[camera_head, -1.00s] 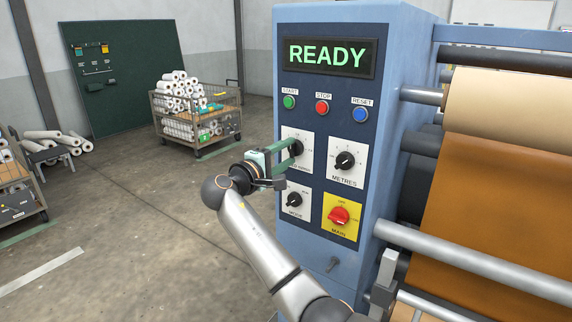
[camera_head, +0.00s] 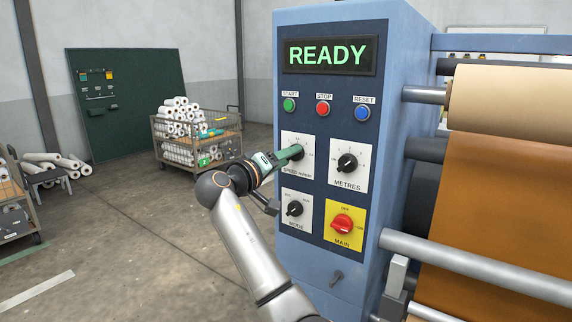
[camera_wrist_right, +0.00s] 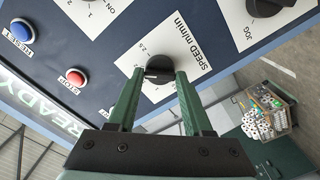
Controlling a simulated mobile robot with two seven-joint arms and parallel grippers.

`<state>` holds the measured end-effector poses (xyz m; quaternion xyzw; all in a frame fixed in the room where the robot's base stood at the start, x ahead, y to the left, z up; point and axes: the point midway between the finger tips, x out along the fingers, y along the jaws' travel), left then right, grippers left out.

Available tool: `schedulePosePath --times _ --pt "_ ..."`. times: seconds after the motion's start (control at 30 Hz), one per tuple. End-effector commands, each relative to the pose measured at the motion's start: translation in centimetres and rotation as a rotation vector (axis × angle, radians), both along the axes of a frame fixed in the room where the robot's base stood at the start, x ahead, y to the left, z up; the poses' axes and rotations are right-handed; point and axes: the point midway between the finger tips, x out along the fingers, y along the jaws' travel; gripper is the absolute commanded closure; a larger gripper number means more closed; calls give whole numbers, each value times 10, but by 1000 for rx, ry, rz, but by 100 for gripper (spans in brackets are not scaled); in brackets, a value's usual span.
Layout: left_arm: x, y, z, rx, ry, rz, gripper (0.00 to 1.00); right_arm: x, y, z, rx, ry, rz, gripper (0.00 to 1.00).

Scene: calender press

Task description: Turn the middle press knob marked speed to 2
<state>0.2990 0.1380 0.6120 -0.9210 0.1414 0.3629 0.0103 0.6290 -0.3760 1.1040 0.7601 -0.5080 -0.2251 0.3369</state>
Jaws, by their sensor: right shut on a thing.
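The speed knob (camera_head: 299,153) is a black dial on a white plate on the press's dark blue panel, partly covered by my gripper in the head view. My right gripper (camera_head: 291,153) has green fingers and is shut on this knob. In the right wrist view the knob (camera_wrist_right: 161,60) shows between the fingertips of the right gripper (camera_wrist_right: 153,76), one finger on each side. The plate reads "SPEED m/min" with small numbers around the dial. I cannot tell which number the pointer faces. My left gripper is not in view.
The metres knob (camera_head: 347,162), mode knob (camera_head: 295,208) and red main switch (camera_head: 342,223) sit close by. Start (camera_head: 290,104), stop (camera_head: 322,108) and reset (camera_head: 362,112) buttons are above. The display (camera_head: 328,56) reads READY.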

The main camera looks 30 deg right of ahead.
Motion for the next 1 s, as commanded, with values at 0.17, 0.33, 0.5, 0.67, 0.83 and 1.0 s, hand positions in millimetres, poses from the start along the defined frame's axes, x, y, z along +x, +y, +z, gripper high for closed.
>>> schedulePosePath --times 0.17,0.33,0.5,0.67,0.83,1.0 --pt "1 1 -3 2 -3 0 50 0 1 -1 17 -34 1 100" --pt "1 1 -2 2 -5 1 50 0 0 -1 21 -45 1 100" --pt "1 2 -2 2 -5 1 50 0 0 -1 21 -45 1 100" --pt "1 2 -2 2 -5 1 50 0 0 -1 21 -44 1 48" --pt "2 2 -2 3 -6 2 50 0 0 -1 20 -45 0 28" --pt "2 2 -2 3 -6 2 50 0 0 0 19 -45 1 19"
